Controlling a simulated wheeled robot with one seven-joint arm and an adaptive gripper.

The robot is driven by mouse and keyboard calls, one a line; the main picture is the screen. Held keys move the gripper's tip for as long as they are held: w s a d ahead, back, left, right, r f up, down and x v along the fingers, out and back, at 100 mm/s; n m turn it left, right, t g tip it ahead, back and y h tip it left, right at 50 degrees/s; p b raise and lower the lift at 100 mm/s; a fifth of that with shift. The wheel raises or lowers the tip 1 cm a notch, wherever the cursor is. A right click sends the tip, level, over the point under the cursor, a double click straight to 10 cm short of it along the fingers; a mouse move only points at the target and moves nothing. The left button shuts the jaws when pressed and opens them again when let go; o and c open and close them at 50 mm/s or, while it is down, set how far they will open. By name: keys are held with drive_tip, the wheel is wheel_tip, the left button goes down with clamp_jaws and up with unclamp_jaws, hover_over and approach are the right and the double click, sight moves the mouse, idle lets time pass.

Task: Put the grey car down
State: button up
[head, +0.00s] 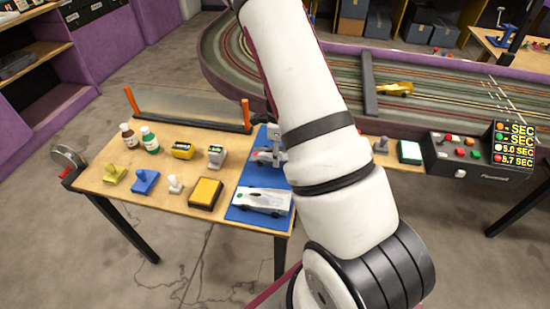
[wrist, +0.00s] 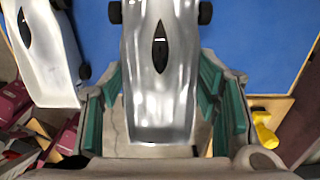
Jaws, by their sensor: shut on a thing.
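A silver-grey car (wrist: 160,75) with a dark oval cockpit lies lengthwise between the green-padded fingers of my gripper (wrist: 162,95) in the wrist view. My gripper is shut on it. The blue mat (wrist: 245,45) lies beneath and ahead of the car; I cannot tell whether the car touches it. In the head view this second car (head: 264,201) rests on the front of the blue mat (head: 245,216). My arm hides much of my gripper and the held car there.
Behind is the slot track (head: 230,60) with a yellow car (head: 394,89). A control box (head: 470,150) stands at right.

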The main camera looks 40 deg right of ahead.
drive_tip(key=shift+w+a, duration=0.1)
drive_tip(key=shift+w, duration=0.15)
drive_tip(key=shift+w+a+f, duration=0.1)
drive_tip(key=shift+w+f, duration=0.1)
drive_tip(key=shift+f, duration=0.7)
drive_tip(key=shift+w+a+f, duration=0.1)
drive_tip(key=shift+w+f, duration=0.1)
drive_tip(key=shift+f, duration=0.7)
drive_tip(key=shift+f, duration=0.1)
drive_tip(key=o, duration=1.3)
drive_tip(key=shift+c, duration=0.2)
